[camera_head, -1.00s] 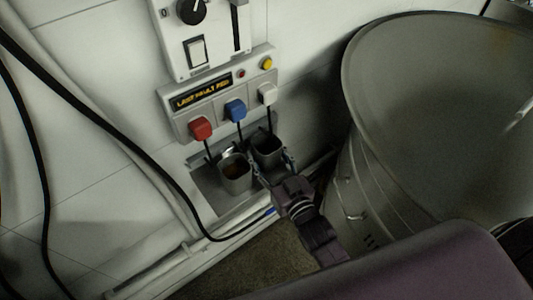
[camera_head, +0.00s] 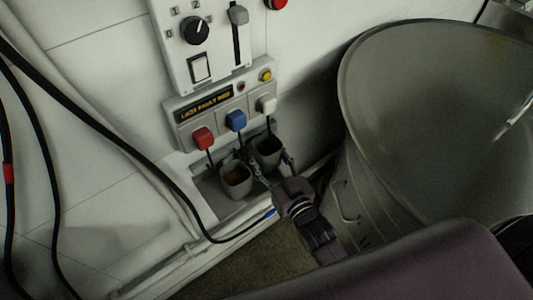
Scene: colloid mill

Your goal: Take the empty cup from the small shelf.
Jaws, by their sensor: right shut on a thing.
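The small shelf (camera_head: 212,194) juts from the wall below a panel with red, blue and white taps. Two grey cups stand side by side on it. The left cup (camera_head: 236,184) has something brown inside. The right cup (camera_head: 267,156), under the white tap, looks dark and empty inside. My right gripper (camera_head: 272,167) comes from the lower right and is shut on the right cup, its fingers on either side of it. The cup still appears to be at the shelf. My left gripper is not in view.
Above the shelf are the tap panel (camera_head: 213,107) and a control box (camera_head: 204,42) with a dial and switches. A large metal drum (camera_head: 375,190) stands close on the right. Black cables (camera_head: 110,135) hang on the left, one passing below the shelf.

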